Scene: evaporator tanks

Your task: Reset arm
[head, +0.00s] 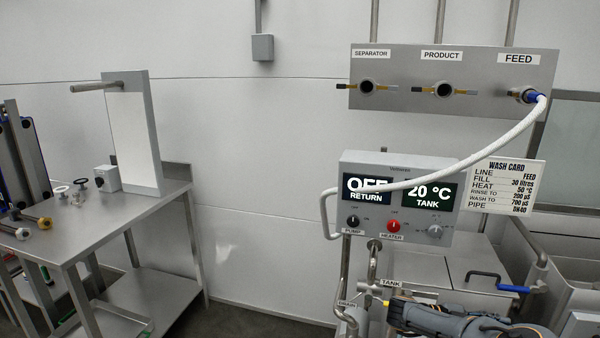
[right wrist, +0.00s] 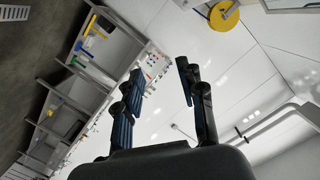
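My right gripper (right wrist: 162,88) shows in the right wrist view with its two dark fingers spread apart and nothing between them. White wall and distant shelving lie beyond the fingers. In the head view, a grey and orange part of my arm (head: 440,318) shows at the bottom right, below the control box, in front of the tank equipment. Whether it touches anything there cannot be told. My left gripper is in neither view.
A control box (head: 400,162) reads OFF and 20 °C. A white hose (head: 490,138) runs from the FEED port across it. A wash card (head: 512,186) hangs to the right. A steel table (head: 110,222) with a white-faced stand (head: 134,135) is at left. Floor shows between.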

